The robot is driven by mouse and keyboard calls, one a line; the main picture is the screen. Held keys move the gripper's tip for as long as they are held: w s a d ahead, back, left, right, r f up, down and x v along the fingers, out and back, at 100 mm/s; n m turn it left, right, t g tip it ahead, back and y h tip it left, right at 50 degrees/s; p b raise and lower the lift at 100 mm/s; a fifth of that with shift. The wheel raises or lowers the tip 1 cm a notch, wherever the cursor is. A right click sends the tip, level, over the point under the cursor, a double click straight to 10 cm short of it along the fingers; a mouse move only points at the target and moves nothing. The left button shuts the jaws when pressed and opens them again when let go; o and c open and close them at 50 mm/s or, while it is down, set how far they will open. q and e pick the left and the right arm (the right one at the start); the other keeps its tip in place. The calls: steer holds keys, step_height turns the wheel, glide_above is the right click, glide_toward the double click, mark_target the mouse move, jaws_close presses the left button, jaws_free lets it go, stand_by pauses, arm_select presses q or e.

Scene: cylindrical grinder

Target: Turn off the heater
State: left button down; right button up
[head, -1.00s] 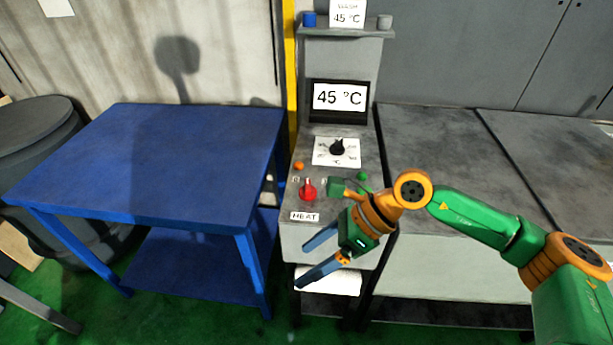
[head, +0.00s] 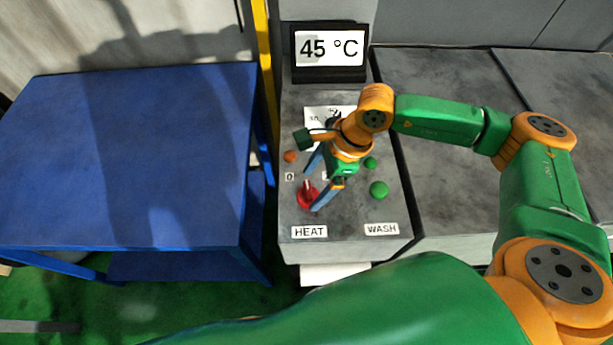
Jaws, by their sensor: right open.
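The red HEAT knob (head: 305,197) sits at the lower left of the grey control panel (head: 345,222), above the label HEAT (head: 309,232). My right gripper (head: 311,191) is open over the panel, its two blue fingers pointing down to the left. One finger is above the knob in the picture and the other overlaps its right side. I cannot tell whether they touch it. The display (head: 329,47) reads 45 °C. The knob's exact setting is hard to read; a 0 mark shows at its upper left. My left gripper is not in view.
A green knob (head: 378,189) sits above the WASH label (head: 382,229). An orange lamp (head: 290,156) and a green lamp (head: 370,162) are higher up. My right wrist partly covers the temperature dial's plate (head: 318,116). A blue table (head: 130,160) stands left, its top bare.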

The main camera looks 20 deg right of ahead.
mark_target(309, 188)
steer(key=shift+s+a+f, duration=0.15)
steer(key=shift+a+f, duration=0.15)
steer(key=shift+f, duration=0.2)
steer(key=shift+s+a+f, duration=0.1)
steer(key=shift+a+f, duration=0.15)
steer(key=shift+f, duration=0.25)
steer(key=shift+w+f, duration=0.2)
steer(key=shift+f, duration=0.1)
steer(key=shift+w+f, duration=0.15)
steer(key=shift+w, duration=0.15)
steer(key=shift+s, duration=0.15)
steer(key=c, duration=1.3)
steer(key=shift+f+n+b, duration=0.1)
steer(key=shift+n+b, duration=0.3)
steer(key=shift+b, duration=0.3)
steer(key=n+g+b, duration=0.1)
steer(key=n+b, duration=0.1)
steer(key=shift+f+b, duration=0.1)
steer(key=shift+b, duration=0.25)
steer(key=n+g+b, duration=0.1)
steer(key=n+b, duration=0.1)
steer(key=b, duration=0.1)
steer(key=shift+r+n, duration=0.2)
steer(key=shift+n, duration=0.2)
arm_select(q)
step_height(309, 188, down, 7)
arm_select(e)
steer(key=shift+c, duration=0.2)
steer(key=shift+r, duration=0.15)
